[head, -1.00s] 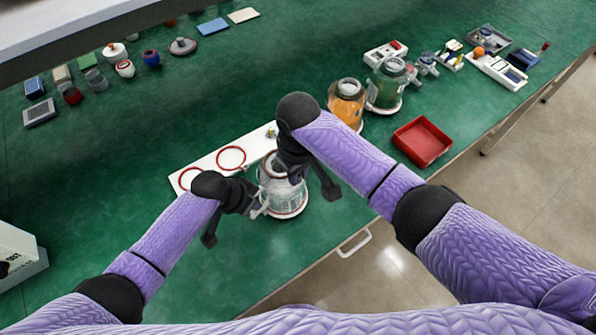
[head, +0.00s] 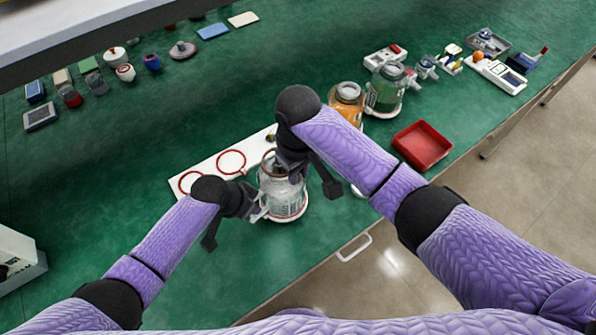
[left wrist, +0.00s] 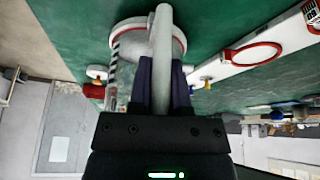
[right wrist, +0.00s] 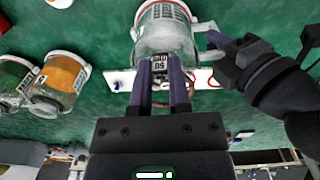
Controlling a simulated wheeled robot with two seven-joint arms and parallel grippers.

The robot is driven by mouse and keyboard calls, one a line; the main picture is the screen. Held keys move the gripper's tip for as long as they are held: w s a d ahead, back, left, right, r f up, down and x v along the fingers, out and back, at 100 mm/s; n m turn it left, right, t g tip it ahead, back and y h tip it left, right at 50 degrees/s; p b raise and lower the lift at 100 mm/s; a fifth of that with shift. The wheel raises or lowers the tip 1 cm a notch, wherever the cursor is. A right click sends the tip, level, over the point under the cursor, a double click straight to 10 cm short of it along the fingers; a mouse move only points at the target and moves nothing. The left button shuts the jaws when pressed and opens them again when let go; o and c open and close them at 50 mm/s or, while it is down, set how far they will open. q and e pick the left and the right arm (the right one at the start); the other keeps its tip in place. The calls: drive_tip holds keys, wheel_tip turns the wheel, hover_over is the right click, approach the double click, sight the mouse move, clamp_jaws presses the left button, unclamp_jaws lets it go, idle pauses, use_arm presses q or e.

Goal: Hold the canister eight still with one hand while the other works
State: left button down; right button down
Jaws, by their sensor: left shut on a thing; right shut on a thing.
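Canister eight (head: 283,197) is a clear jar standing upright on a round white base near the table's front edge. Its body also shows in the right wrist view (right wrist: 166,32). My left gripper (head: 257,203) is shut on its pale bar-like handle (left wrist: 163,50), at the canister's left side. The right hand hides much of the canister's top in the head view.
A white board with red rings (head: 231,162) lies behind the canister. An orange canister (head: 346,103), a green canister (head: 386,88) and a red tray (head: 422,145) stand to the right.

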drive_tip(key=shift+r, duration=3)
use_arm(q)
drive_tip(key=shift+c, duration=2.4)
unclamp_jaws()
drive_tip(key=v, duration=1.2)
